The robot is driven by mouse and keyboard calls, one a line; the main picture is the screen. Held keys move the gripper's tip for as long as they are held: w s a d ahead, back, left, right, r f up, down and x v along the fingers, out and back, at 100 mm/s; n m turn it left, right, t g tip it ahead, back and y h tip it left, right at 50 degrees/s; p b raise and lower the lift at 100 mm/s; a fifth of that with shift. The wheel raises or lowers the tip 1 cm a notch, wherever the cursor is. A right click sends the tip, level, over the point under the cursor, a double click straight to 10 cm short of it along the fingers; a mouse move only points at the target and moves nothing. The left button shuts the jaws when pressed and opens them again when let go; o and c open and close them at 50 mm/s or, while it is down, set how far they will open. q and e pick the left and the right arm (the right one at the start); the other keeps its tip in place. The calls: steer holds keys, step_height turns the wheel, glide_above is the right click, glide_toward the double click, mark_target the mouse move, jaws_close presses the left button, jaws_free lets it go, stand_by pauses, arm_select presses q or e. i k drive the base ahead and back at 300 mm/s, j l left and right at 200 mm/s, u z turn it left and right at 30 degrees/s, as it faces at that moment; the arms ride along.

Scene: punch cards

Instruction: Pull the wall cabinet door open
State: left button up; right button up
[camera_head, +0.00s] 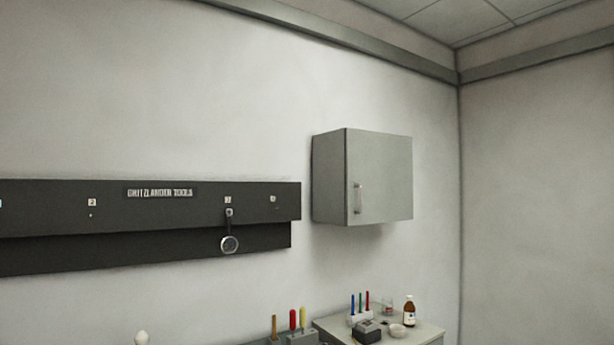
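A grey wall cabinet (330,180) hangs on the back wall, right of the middle of the head view. Its door (388,175) faces right and toward me and looks shut. A small upright metal handle (358,197) sits near the door's lower left edge. Neither of my grippers shows in the head view, so I cannot see where they are relative to the handle.
A dark tool board (150,208) with a hanging round tool (230,244) is on the wall to the left. Below the cabinet, a counter (432,333) holds a brown bottle (409,311), a dark box (367,332) and colored sticks. The space in front of the door looks clear.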

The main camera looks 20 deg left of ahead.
mark_target(379, 166)
steer(key=u, duration=0.25)
steer(key=i+l, duration=0.25)
steer(key=i, duration=0.15)
steer(key=i+l, duration=0.2)
steer(key=i, duration=0.25)
